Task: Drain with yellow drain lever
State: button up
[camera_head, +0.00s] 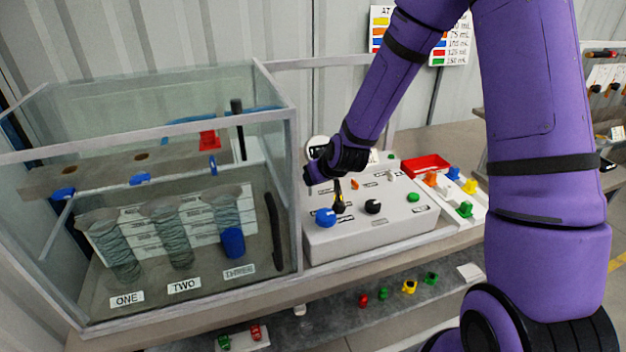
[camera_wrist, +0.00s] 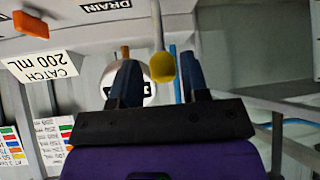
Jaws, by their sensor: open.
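The yellow drain lever (camera_wrist: 162,67) shows in the wrist view with its rounded yellow end between my two dark fingers, near the fingertips. My gripper (camera_wrist: 158,80) is open, with a gap on both sides of the lever; I cannot tell whether either finger touches it. A DRAIN label (camera_wrist: 107,5) is at the top of that view. In the head view my gripper (camera_head: 338,190) is low over the left part of the white control box (camera_head: 340,245), near the blue knob (camera_head: 325,217). The lever is mostly hidden there.
A glass tank (camera_head: 150,80) with coiled tubes marked ONE, TWO and THREE stands left of the box. A black knob (camera_head: 372,206) and green button (camera_head: 413,197) are on the box. A round white gauge (camera_wrist: 140,88) is behind my fingers.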

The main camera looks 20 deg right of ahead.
jog(key=v, duration=0.6)
jog(key=shift+s+r, duration=0.1)
jog(key=shift+s, duration=0.05)
